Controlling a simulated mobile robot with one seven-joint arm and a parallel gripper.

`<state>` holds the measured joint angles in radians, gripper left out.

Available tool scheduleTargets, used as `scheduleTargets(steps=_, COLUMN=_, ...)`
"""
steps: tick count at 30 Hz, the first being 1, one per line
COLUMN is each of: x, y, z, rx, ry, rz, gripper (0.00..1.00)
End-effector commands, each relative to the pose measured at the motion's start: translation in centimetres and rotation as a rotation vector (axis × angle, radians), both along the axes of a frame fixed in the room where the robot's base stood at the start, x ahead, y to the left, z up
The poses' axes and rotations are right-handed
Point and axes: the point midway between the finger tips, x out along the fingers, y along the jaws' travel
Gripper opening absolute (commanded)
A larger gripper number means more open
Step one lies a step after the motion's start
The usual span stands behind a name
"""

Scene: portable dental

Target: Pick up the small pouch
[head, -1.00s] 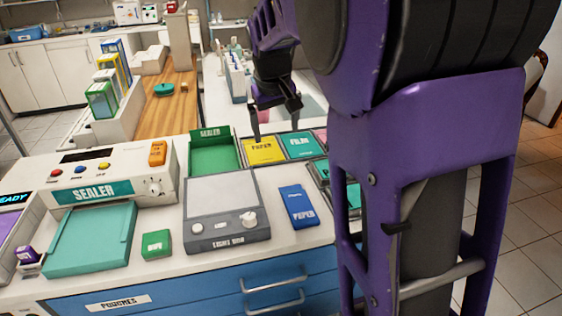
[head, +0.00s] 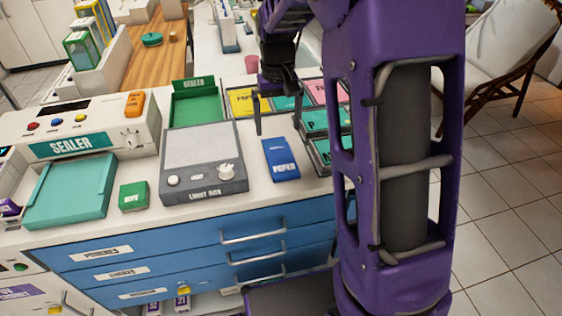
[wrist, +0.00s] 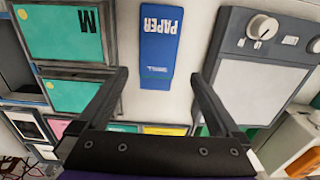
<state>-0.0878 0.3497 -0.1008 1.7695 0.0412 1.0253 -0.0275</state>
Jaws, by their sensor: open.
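A small blue pouch (head: 281,160) marked PAPER lies flat on the white counter, right of the light box. It also shows in the wrist view (wrist: 158,45), upper middle, with its lettering upside down. My gripper (head: 277,122) is open and empty, pointing down above the counter, just behind the pouch in the head view. In the wrist view my gripper's two fingers (wrist: 160,76) are spread apart, with the pouch's end between their tips in the picture. The tips look apart from the pouch; the exact height is hard to tell.
The grey light box (head: 203,160) stands close left of the pouch. Trays of yellow, teal and pink packets (head: 248,101) lie behind and right. A green box (head: 133,195), the sealer (head: 75,135) and a green tray (head: 195,105) are further left. Blue drawers (head: 190,245) are below the counter.

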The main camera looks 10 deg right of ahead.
Motion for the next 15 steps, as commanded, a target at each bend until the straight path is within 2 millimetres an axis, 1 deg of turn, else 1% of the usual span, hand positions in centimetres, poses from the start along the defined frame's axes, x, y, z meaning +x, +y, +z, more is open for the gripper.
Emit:
scheduleTargets(steps=1, x=-0.1, y=0.0, z=-1.3, rx=0.000, ry=0.004, rz=0.000, gripper=1.00)
scheduleTargets(steps=3, x=-0.1, y=0.0, z=-2.4, rx=0.000, ry=0.003, rz=0.000, gripper=1.00)
scheduleTargets(steps=6, x=0.0, y=0.0, z=-3.4, rx=0.000, ry=0.001, rz=0.001, gripper=1.00)
scheduleTargets(steps=11, x=-0.1, y=0.0, z=-4.2, rx=-0.001, ry=0.000, rz=0.001, gripper=1.00)
scheduleTargets(steps=15, x=-0.4, y=-0.2, z=-6.3, rx=-0.001, ry=0.003, rz=0.001, gripper=1.00)
